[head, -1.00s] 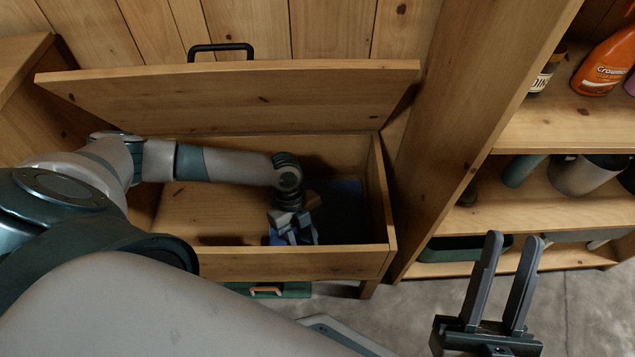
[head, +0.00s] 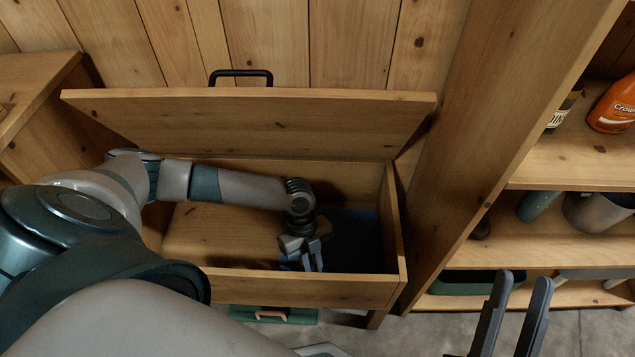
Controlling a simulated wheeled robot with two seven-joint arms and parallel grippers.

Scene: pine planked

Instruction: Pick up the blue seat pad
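The open wooden chest (head: 300,287) stands at centre in the head view. A dark blue flat surface, which looks like the blue seat pad (head: 358,244), lies in the right part of the chest, in shadow and partly hidden. My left arm reaches over the chest, and my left gripper (head: 301,258) points down inside it, just left of the dark blue surface. Light blue and grey shapes show at its fingers; I cannot tell whether it grips anything. My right gripper (head: 524,280) is at the lower right, fingers apart and empty.
The chest lid (head: 260,125) stands raised against the plank wall. A shelf unit (head: 560,160) on the right holds an orange bottle (head: 614,105), a grey pot (head: 598,211) and a green tray (head: 462,283). A green case (head: 272,314) lies beneath the chest.

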